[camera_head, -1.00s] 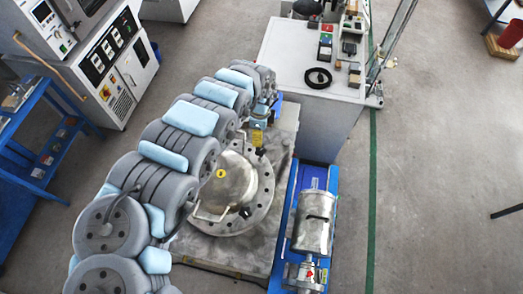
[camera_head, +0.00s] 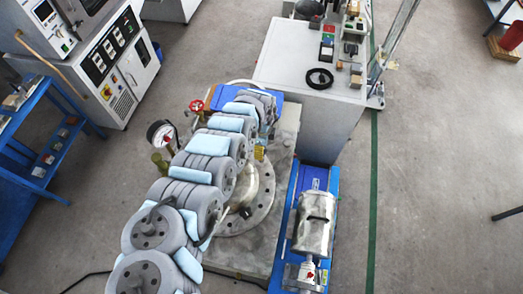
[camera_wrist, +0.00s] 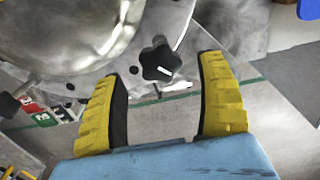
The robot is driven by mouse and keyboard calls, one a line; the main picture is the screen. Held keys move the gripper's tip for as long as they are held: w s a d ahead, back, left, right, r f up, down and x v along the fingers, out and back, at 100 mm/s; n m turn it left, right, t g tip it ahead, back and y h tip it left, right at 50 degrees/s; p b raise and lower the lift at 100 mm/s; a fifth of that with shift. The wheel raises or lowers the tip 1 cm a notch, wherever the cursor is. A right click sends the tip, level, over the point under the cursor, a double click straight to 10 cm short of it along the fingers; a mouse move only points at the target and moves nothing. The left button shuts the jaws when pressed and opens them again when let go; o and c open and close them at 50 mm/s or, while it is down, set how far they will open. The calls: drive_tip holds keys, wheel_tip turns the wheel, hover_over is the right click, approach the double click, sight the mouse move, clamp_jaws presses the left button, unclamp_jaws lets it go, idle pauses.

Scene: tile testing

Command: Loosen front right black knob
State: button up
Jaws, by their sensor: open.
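A black star-shaped knob (camera_wrist: 158,63) with a white mark shows in the wrist view at the rim of a metal domed vessel (camera_wrist: 75,30). My gripper (camera_wrist: 162,78) is open, its two yellow fingers with dark inner pads on either side of the knob. The fingers look apart from it; the exact depth gap is unclear. A second black knob (camera_wrist: 9,104) is at the left edge. In the head view, my arm covers most of the dome, but its flange (camera_head: 262,207) and a black knob (camera_head: 246,210) show. My fingers cannot be made out clearly there.
A pressure gauge (camera_head: 160,133) and a red valve wheel (camera_head: 196,105) stand left of my arm. A metal cylinder on a blue base (camera_head: 316,225) lies right of the flange. A white bench (camera_head: 285,70) stands behind. The floor on the right is mostly clear.

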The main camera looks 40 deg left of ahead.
wheel_tip(320, 180, down, 2)
drive_tip(key=shift+f, duration=0.75)
drive_tip(key=c, duration=1.2)
